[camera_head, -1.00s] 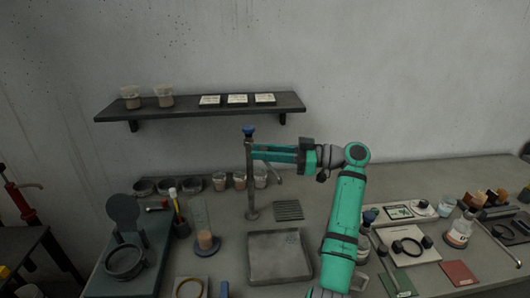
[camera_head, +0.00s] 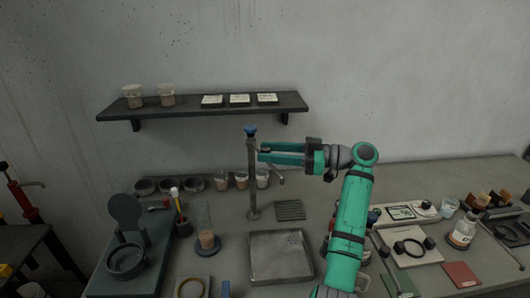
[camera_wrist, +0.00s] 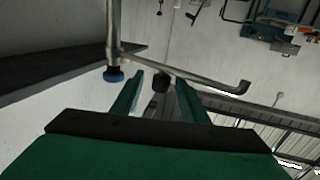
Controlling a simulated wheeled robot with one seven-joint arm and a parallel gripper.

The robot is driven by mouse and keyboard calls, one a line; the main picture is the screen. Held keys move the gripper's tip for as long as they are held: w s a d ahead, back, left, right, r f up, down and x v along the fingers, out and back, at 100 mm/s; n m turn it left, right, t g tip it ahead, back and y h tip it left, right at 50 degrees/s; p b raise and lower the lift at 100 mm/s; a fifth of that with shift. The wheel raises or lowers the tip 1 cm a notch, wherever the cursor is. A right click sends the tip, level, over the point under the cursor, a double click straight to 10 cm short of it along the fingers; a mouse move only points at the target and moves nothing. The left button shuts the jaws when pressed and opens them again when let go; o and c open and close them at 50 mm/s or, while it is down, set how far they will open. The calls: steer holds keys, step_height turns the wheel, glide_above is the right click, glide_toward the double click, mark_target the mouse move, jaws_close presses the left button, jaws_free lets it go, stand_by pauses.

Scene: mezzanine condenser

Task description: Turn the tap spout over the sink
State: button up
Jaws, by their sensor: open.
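The tap has an upright grey post (camera_head: 252,185) with a blue knob (camera_head: 251,129) on top, standing behind the square sink (camera_head: 252,262). Its spout (camera_head: 279,180) reaches out to the right, its bent end appearing above the ribbed drain grille rather than the sink. Part of the spout is hidden behind my gripper (camera_head: 262,151). My gripper is open, with its fingertips just right of the post near its top. The wrist view shows the spout (camera_wrist: 215,80) crossing just beyond the two fingertips (camera_wrist: 157,75); contact cannot be told.
The ribbed grille (camera_head: 290,210) lies behind the sink. A wall shelf (camera_head: 205,110) with cups and cards hangs behind the tap. Several small cups (camera_head: 222,181) stand left of the post, and a tall glass cylinder (camera_head: 204,220) stands left of the sink. Bottles and tools fill the counter's right.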

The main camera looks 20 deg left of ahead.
steer(key=v, duration=0.9)
steer(key=shift+d, duration=0.2)
